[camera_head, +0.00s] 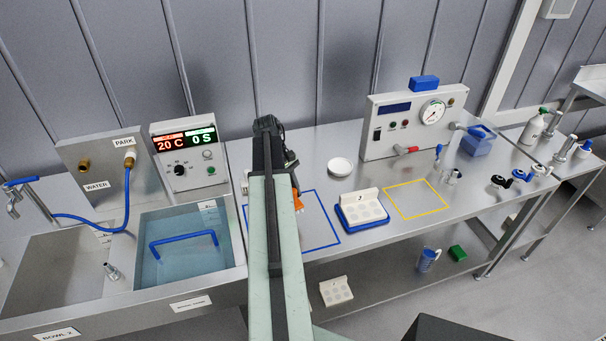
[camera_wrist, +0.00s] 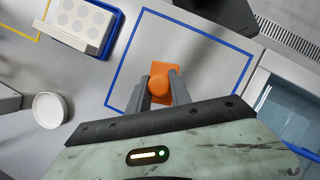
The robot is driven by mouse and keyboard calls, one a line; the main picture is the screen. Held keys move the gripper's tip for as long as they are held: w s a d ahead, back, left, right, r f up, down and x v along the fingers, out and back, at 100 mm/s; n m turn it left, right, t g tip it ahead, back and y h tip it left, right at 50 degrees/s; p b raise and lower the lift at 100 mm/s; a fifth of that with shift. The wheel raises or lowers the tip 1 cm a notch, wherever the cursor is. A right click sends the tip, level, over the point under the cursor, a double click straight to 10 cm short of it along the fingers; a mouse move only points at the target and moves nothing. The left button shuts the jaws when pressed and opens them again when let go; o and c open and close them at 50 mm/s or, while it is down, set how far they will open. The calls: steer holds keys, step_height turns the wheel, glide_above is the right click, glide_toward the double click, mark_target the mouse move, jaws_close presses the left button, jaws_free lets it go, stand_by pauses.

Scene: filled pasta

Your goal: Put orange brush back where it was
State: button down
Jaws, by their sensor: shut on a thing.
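The orange brush (camera_wrist: 158,82) is between my gripper's two fingers (camera_wrist: 161,92) in the wrist view. The fingers are shut on its round orange end, and a wider orange part shows behind it. Around it in that view is the blue-outlined square (camera_wrist: 108,104) on the steel bench. In the head view my arm hides most of the gripper, and a bit of the orange brush (camera_head: 298,203) shows at the arm's right edge, over the blue-outlined square (camera_head: 338,243). I cannot tell whether the brush touches the bench.
A blue tray with a white block (camera_head: 361,225) stands right of the square, beside a yellow outline (camera_head: 446,208). A white dish (camera_head: 340,166) lies behind. A water basin with a blue handle (camera_head: 184,240) is to the left. A gauge box (camera_head: 412,118) stands at the back.

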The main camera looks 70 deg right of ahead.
steer(key=shift+w+d+f+n, duration=0.15)
steer(key=shift+d+n, duration=0.1)
steer(key=shift+n, duration=0.15)
steer(key=w+d+f+n+h+b, duration=0.1)
steer(key=d+f+n+b, duration=0.1)
steer(key=d+n, duration=0.3)
steer(key=w+d+f+n+t+h+b, duration=0.1)
steer(key=d+n, duration=0.3)
steer(key=d, duration=0.7)
steer(key=d+f+n+t+h+b, duration=0.1)
steer(key=d+f+n+h+b, duration=0.2)
steer(key=d, duration=0.6)
steer(key=shift+w+f+n+b, duration=0.2)
steer(key=shift+n+b, duration=0.05)
steer(key=shift+n, duration=0.4)
steer(key=shift+w+f+n+b, duration=0.2)
steer(key=shift+n+b, duration=0.05)
steer(key=shift+n, duration=0.4)
steer(key=shift+r, duration=0.25)
steer(key=shift+f, duration=0.2)
steer(key=c, duration=1.2)
jaws_free()
steer(key=shift+o, duration=0.2)
steer(key=shift+r, duration=0.1)
